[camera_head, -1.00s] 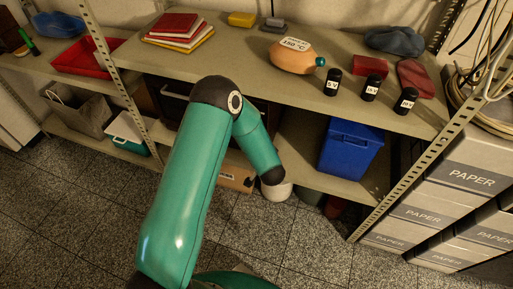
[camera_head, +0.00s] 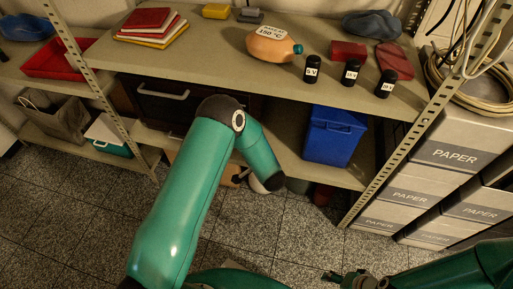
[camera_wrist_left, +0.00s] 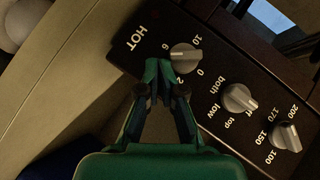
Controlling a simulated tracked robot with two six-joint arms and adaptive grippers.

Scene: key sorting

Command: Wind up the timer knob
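The timer knob (camera_wrist_left: 185,57) is a grey dial on a dark panel, with 0, 6 and 10 printed around it in the left wrist view. My left gripper (camera_wrist_left: 160,72) points at the panel with its fingertips close together, just left of the knob and overlapping its edge. I cannot tell whether they touch it. In the head view my left gripper is hidden. My right gripper (camera_head: 358,280) shows small at the bottom edge, low over the floor; its fingers are unclear.
The panel has two more knobs, a both/off/top dial (camera_wrist_left: 240,98) and a temperature dial (camera_wrist_left: 286,136). A dark appliance (camera_head: 160,105) sits under the upper shelf (camera_head: 220,65). A blue bin (camera_head: 334,135) stands right of my left arm. Paper boxes (camera_head: 455,145) are at the right.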

